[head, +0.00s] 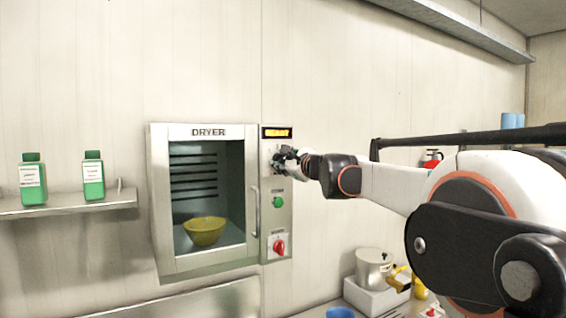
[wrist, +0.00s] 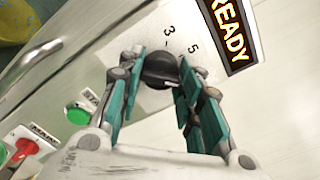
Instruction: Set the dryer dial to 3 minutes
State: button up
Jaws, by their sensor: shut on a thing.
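The dryer (head: 200,262) is a steel cabinet on the wall with a glass door, shut, and a yellow bowl (head: 204,231) inside. Its control panel is to the right of the door. The dial is a dark round knob (wrist: 160,70) on a pale plate with "3" and "5" printed near it. My gripper (wrist: 160,82) is shut on the dial, a teal finger on each side; in the head view my gripper (head: 284,157) covers the dial. The dial's pointer is not clear, so its setting cannot be told. The display (wrist: 230,32) reads "READY".
A green button (head: 278,202) and a red switch (head: 279,247) sit below the dial on the panel. The door handle (head: 253,212) is just left. Green bottles (head: 93,176) stand on a left shelf. A steel kettle (head: 373,267) is at lower right.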

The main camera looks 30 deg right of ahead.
jog(key=n, duration=0.4)
jog(key=shift+n, duration=0.4)
jog(key=n, duration=0.4)
jog(key=shift+n, duration=0.3)
jog(key=n, duration=0.4)
jog(key=shift+n, duration=2.2)
jog(key=o, duration=1.1)
jog(key=shift+f, duration=0.1)
